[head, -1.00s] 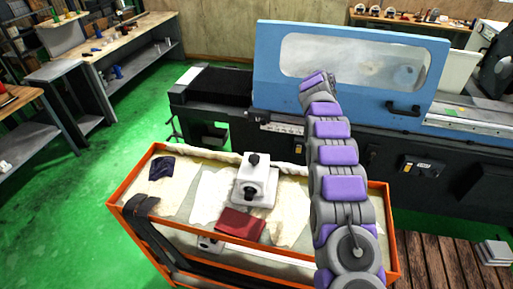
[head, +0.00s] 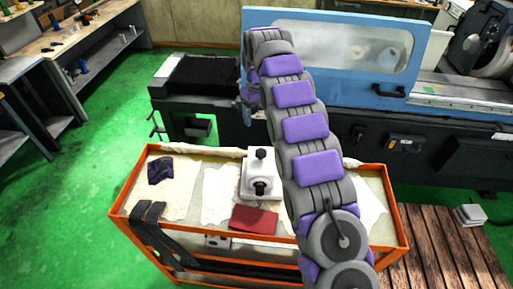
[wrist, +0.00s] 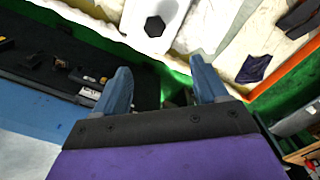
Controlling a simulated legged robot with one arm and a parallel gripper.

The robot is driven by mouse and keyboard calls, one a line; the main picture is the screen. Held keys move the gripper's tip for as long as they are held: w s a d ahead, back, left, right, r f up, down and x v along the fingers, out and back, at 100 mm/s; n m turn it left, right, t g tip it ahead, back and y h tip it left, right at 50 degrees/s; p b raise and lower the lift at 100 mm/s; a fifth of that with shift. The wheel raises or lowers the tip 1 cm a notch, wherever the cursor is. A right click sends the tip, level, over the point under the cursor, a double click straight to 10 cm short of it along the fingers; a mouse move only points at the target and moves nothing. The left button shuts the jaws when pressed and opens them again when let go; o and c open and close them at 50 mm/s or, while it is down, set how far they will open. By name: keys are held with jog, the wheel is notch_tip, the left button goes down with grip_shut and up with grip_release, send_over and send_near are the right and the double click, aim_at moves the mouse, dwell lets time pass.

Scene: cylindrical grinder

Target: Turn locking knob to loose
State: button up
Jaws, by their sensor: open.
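A white block-shaped device (head: 258,172) stands on the top of the orange-framed cart. It has a black knob (head: 261,153) on top and another black knob (head: 260,188) on its front side. I cannot tell which is the locking knob. In the wrist view the white device (wrist: 136,15) shows at the top, with a black hexagonal knob (wrist: 154,26) on it. My gripper (wrist: 163,84) is open and empty, its two blue-grey fingers apart from the device and the knob. In the head view the fingers are not clearly seen beyond the bent arm.
The orange cart (head: 125,195) also carries a red cloth (head: 254,220), a dark blue cloth (head: 160,170) and pale cloths. Behind it stands the grinder with a blue guard (head: 423,45). Green floor (head: 60,215) is free at left; a wooden pallet (head: 450,245) lies at right.

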send_near(261, 151)
jog(key=f, duration=0.2)
jog(key=f+p, duration=0.1)
jog(key=f, duration=0.4)
jog(key=shift+a+f+p, duration=0.25)
jog(key=shift+f+p, duration=0.1)
jog(key=shift+f, duration=0.05)
jog(key=shift+d+f, duration=0.45)
jog(key=shift+d, duration=0.05)
jog(key=shift+w, duration=0.1)
jog(key=shift+a, duration=0.1)
jog(key=shift+a+f, duration=0.1)
jog(key=shift+a, duration=0.45)
jog(key=c, duration=0.4)
jog(key=shift+d, duration=0.3)
jog(key=c, duration=0.4)
jog(key=shift+c, duration=1.4)
